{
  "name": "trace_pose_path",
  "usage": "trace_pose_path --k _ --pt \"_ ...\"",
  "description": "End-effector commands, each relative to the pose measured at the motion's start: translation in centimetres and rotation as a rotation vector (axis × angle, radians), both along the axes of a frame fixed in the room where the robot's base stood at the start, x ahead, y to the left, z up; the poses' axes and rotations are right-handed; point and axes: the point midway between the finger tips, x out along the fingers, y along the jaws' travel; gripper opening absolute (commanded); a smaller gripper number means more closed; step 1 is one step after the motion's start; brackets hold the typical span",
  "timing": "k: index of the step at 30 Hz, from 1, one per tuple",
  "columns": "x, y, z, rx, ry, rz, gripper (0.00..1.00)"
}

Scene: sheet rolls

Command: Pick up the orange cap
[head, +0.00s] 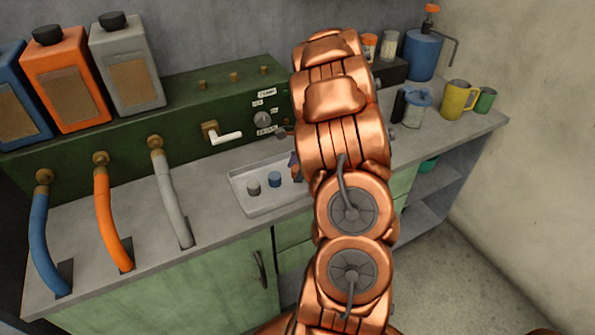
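A pale shallow tray (240,178) lies on the counter, left of my arm. A grey cap (253,188) and a blue cap (275,179) stand in it, apart from each other. A small orange piece, which looks like the orange cap (297,176), shows at the edge of my arm to the right of the blue cap. Most of it is hidden. My gripper (294,161) is almost wholly hidden behind my copper arm; only a small dark part seems to show just above the orange piece. I cannot see its fingers clearly, or whether it touches the cap.
A green panel (100,165) with a white lever (226,138) stands behind the tray. Blue, orange and grey jugs (127,65) stand on it, and three hoses (112,225) run down at left. A yellow mug (457,100), a lidded jar (416,108) and a blue pump bottle (424,55) stand at right.

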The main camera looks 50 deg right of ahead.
Motion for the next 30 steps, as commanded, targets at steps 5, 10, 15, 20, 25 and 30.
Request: trace_pose_path --k 5,10,15,20,25,30 --pt "0.0 0.0 0.0 0.000 0.000 0.000 0.35" --pt "0.0 0.0 0.0 0.000 0.000 0.000 0.17" --pt "0.0 0.0 0.0 0.000 0.001 0.000 0.13" --pt "0.0 0.0 0.2 0.001 -0.001 0.000 0.13" --pt "0.1 0.0 1.3 0.000 -0.001 0.002 0.13" --pt "0.1 -0.1 2.9 -0.003 -0.003 0.002 0.13"
